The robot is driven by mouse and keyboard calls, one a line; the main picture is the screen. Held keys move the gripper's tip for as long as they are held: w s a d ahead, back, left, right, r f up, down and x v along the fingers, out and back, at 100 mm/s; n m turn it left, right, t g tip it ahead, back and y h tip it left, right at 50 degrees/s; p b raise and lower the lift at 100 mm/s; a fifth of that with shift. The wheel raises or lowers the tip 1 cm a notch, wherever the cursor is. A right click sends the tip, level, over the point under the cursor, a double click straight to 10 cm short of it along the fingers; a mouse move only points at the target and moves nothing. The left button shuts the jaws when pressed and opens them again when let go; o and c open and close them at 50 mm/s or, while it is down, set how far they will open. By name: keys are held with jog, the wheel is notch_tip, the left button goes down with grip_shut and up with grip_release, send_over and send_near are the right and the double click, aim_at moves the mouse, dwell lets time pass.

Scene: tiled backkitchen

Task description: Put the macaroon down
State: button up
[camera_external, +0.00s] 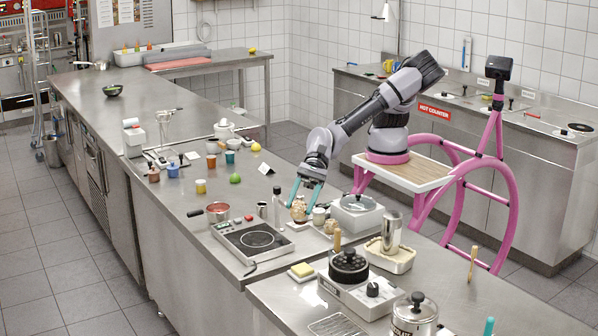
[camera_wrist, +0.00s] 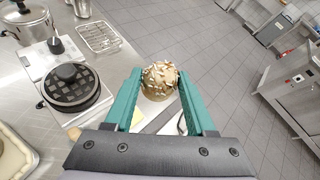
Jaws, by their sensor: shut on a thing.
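The macaroon (camera_wrist: 160,82) is a round, brown piece dotted with pale bits on top. It sits between the two green fingers of my gripper (camera_wrist: 159,74), which is shut on it. In the external view my gripper (camera_external: 304,206) points down over the steel counter, and the macaroon (camera_external: 299,209) shows at its fingertips, just above or at a pale tray (camera_external: 312,241). I cannot tell whether its underside touches anything.
A hot plate (camera_external: 253,240) is left of my gripper, and a white appliance with a round lid (camera_external: 357,203) is right. A waffle iron (camera_external: 349,267), metal jug (camera_external: 391,232) and pot (camera_external: 414,314) stand nearer the camera. Small pale items (camera_external: 319,216) crowd the fingers.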

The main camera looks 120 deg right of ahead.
jog(key=s+a+r+n+y, duration=0.1)
jog(key=s+a, duration=0.3)
jog(key=a, duration=0.8)
jog(key=shift+s+a+r+g, duration=0.15)
jog(key=shift+s+r+g, duration=0.25)
jog(key=shift+r, duration=0.2)
jog(key=s+a+f+m+t+h, duration=0.2)
jog(key=s+a+f+m+h, duration=0.2)
jog(key=s+a+f, duration=0.7)
jog(key=shift+a+f+m+t+h, duration=0.3)
jog(key=shift+a+f+m+h, duration=0.15)
jog(key=shift+a, duration=0.5)
send_over(425, 293)
jog(key=shift+m+h, duration=0.25)
notch_tip(425, 293, down, 9)
jog(key=shift+w+r, duration=0.1)
jog(key=shift+w, duration=0.05)
jog(key=o, duration=1.3)
jog(key=shift+o, duration=0.2)
jog(key=v, duration=1.2)
